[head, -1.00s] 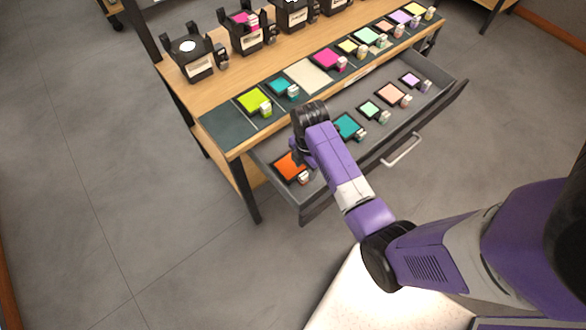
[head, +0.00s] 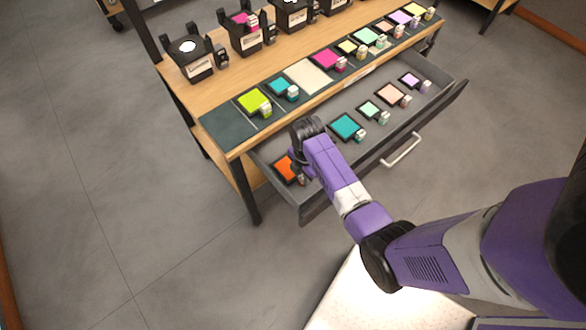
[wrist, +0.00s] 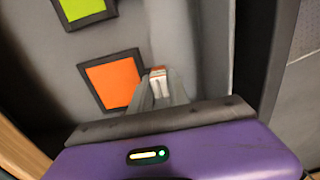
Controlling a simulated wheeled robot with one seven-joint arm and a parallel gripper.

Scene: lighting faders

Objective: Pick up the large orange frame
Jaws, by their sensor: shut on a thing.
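The large orange frame (head: 285,168), an orange square with a dark border, is at the left end of the open drawer. It also shows in the wrist view (wrist: 112,82), left of my fingers. A small pale tab (wrist: 157,72) is at its right side. My gripper (wrist: 158,90) is shut on this tab, with its fingers pointing at it. In the head view my arm hides the fingertips and part of the frame's right side. I cannot tell whether the frame is clear of the drawer floor.
The open drawer (head: 402,148) also holds teal (head: 347,126), mint (head: 369,110), peach (head: 391,94) and lilac (head: 411,79) frames. Above it, the wooden bench (head: 215,105) bears a row of colored frames, including a lime one (head: 254,101), and black fixtures behind them.

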